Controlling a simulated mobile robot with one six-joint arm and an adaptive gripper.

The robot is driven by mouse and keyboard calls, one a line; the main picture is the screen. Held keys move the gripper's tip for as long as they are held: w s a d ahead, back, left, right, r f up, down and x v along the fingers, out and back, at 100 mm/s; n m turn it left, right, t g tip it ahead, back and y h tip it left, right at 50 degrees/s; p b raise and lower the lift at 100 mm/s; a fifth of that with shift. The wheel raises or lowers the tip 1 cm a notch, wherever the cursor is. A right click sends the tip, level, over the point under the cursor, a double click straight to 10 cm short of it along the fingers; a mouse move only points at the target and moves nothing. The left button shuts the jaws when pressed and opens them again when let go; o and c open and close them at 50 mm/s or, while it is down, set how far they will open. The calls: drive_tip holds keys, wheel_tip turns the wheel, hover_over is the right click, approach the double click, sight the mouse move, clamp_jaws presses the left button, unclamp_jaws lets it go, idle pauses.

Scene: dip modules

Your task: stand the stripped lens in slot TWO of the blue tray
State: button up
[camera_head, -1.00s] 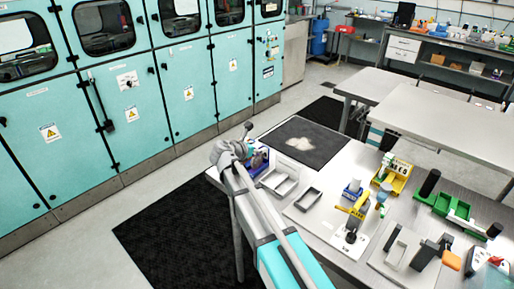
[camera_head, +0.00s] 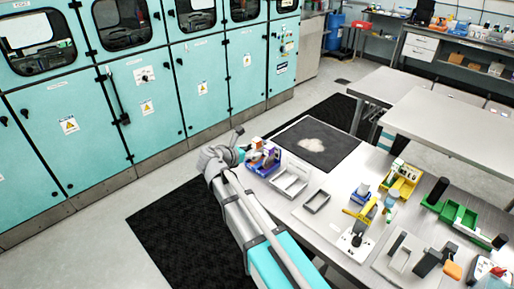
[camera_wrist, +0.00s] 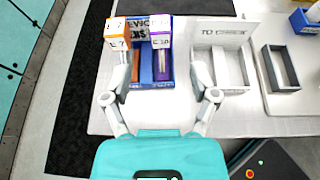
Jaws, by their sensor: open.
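The blue tray (camera_wrist: 153,76) lies on the left end of the table, with lettering on its back wall. In the head view the tray (camera_head: 263,171) stands just beyond my arm's end. A block with an orange and white top (camera_wrist: 117,36) stands at its left side. A block with a purple and white top (camera_wrist: 161,38) stands at its right. The middle of the tray looks empty. My gripper (camera_wrist: 158,80) is open and empty, its fingers either side of the tray's near part. I cannot tell which piece is the stripped lens, nor read the slot numbers.
A pale two-part tray (camera_wrist: 222,70) stands right of the blue tray, with a grey open box (camera_wrist: 280,72) farther right. Yellow (camera_head: 402,180) and green (camera_head: 458,213) holders stand farther along the table. A black mat (camera_head: 313,143) lies behind. Teal cabinets (camera_head: 150,100) line the left.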

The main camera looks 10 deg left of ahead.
drive_tip(key=shift+s+a+r, duration=0.2)
drive_tip(key=shift+s+a, duration=0.05)
drive_tip(key=shift+s, duration=0.1)
idle(0.5)
